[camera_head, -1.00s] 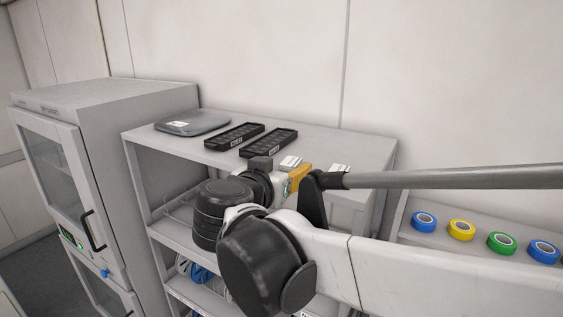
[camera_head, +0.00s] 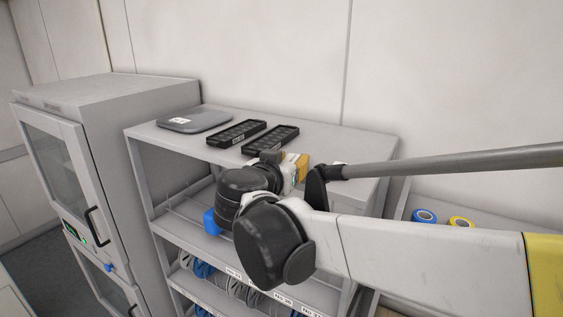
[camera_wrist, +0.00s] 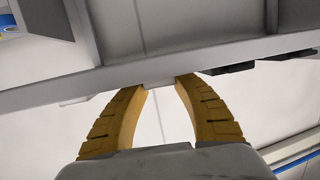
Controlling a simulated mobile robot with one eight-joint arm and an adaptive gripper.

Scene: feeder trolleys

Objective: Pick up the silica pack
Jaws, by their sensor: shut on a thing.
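My gripper (camera_head: 300,162) shows its yellow fingers at the front part of the trolley's top shelf in the head view. In the wrist view my yellow fingers (camera_wrist: 159,84) are shut on a small white silica pack (camera_wrist: 158,77), of which only a narrow edge shows between the tips. The arm hides this pack in the head view. I cannot tell whether it is clear of the shelf. A second flat white piece (camera_wrist: 76,101), likely another pack, lies to the left of the fingers in the wrist view.
Two black compartment trays (camera_head: 270,139) and a grey scale (camera_head: 194,120) are on the top shelf (camera_head: 340,139). The trays also show in the wrist view (camera_wrist: 232,69), which looks upside down. A grey cabinet (camera_head: 62,160) stands left. Tape rolls (camera_head: 424,216) lie lower right.

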